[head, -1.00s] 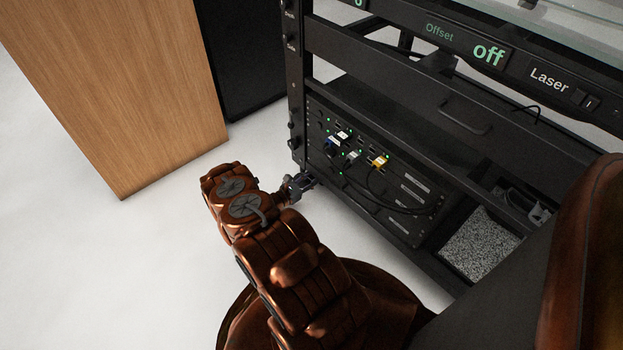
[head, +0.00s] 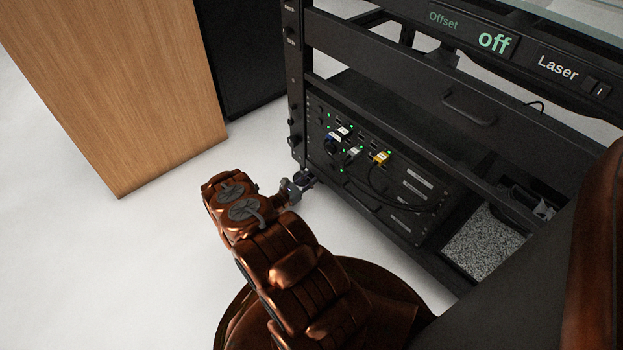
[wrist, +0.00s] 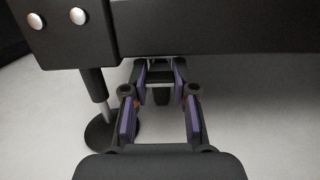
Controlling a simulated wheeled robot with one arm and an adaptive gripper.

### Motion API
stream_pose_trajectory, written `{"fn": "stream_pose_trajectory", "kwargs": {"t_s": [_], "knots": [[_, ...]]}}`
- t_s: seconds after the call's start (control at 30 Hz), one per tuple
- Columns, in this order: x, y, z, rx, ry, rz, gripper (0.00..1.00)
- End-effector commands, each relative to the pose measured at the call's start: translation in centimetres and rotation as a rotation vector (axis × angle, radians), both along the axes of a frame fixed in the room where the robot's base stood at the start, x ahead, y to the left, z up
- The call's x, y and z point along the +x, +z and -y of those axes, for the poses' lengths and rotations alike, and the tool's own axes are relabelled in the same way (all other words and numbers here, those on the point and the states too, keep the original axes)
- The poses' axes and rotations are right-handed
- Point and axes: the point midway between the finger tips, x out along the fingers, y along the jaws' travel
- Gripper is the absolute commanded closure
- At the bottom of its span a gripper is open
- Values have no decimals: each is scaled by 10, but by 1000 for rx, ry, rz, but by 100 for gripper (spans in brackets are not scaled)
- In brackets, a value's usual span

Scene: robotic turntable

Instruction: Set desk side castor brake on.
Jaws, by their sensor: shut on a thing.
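The desk-side castor (wrist: 162,96) shows as a small dark shape under the frame's lower beam in the wrist view, between my fingers. Its brake lever cannot be told apart from the dark parts around it. My gripper (wrist: 160,76) reaches under the beam with its purple-padded fingers on both sides of the castor area, shut on a part there. In the head view my gripper (head: 301,184) is low at the near left corner of the black rack (head: 298,130). The castor is hidden there by the gripper and the rack.
A levelling foot (wrist: 98,128) stands on the floor just left of my fingers, below a bolted black corner (wrist: 70,30). A wooden desk panel (head: 118,95) stands to the left. Cables (head: 375,185) hang from the rack's front. Pale floor is clear at the lower left.

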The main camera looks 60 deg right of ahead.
Motion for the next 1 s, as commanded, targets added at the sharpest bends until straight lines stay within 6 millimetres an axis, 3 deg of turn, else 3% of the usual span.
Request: {"fn": "stream_pose_trajectory", "kwargs": {"t_s": [0.1, 0.13, 0.2, 0.57, 1.0], "knots": [[-1, 0, -1, 3, -2, -2, 100], [-1, -1, -1, 3, -2, -2, 70], [-1, -1, -1, 3, -1, -2, 63], [0, -1, -3, 2, 0, -1, 62], [14, -8, -54, 6, -2, -1, 62]]}}
